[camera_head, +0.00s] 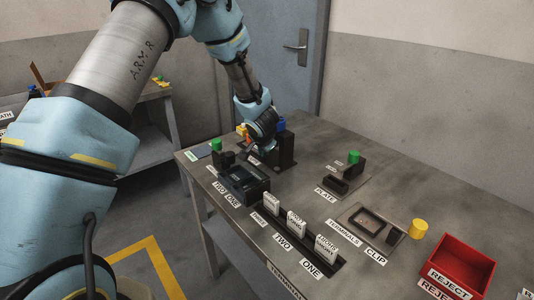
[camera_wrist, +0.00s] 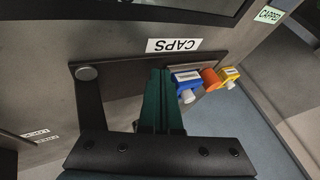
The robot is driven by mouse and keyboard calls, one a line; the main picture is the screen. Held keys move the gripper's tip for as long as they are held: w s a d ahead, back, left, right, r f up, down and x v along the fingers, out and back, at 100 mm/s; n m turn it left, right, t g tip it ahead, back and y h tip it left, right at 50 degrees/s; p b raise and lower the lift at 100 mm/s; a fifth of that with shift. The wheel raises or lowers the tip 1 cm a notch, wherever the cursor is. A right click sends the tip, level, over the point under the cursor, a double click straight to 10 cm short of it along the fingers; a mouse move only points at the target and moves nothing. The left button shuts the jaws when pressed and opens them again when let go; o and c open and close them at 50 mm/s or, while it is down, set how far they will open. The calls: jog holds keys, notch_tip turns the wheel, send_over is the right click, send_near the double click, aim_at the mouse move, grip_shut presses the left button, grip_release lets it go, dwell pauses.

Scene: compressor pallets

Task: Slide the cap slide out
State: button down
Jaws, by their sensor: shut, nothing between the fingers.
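The cap slide, as I take it, is a dark grey plate (camera_wrist: 125,82) below the white CAPS label (camera_wrist: 174,45) in the wrist view, with a round grey knob (camera_wrist: 87,73) at its left. My gripper (camera_wrist: 160,75) is shut and empty, its dark green fingers pointing at the plate right of the knob. I cannot tell whether they touch it. Blue (camera_wrist: 187,78), orange (camera_wrist: 211,78) and yellow (camera_wrist: 230,74) caps stand in a row right of the fingers. In the head view my wrist hides the fingertips and part of the dark caps station (camera_head: 286,150).
A dark tray (camera_head: 243,184) and a green-topped part (camera_head: 215,145) are near the station. A plate fixture (camera_head: 347,180), terminals tray (camera_head: 371,222), yellow cylinder (camera_head: 418,228) and red reject bin (camera_head: 461,264) lie right. The back right table is clear.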

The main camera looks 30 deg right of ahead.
dwell(0.3)
jog(key=shift+w+a+r+p, duration=0.1)
jog(key=shift+w+p, duration=0.4)
jog(key=shift+w+a+r+p, duration=0.1)
jog(key=shift+w+p, duration=0.35)
jog(key=shift+w+a+f, duration=0.1)
jog(key=shift+w+f, duration=0.1)
jog(key=shift+w, duration=0.1)
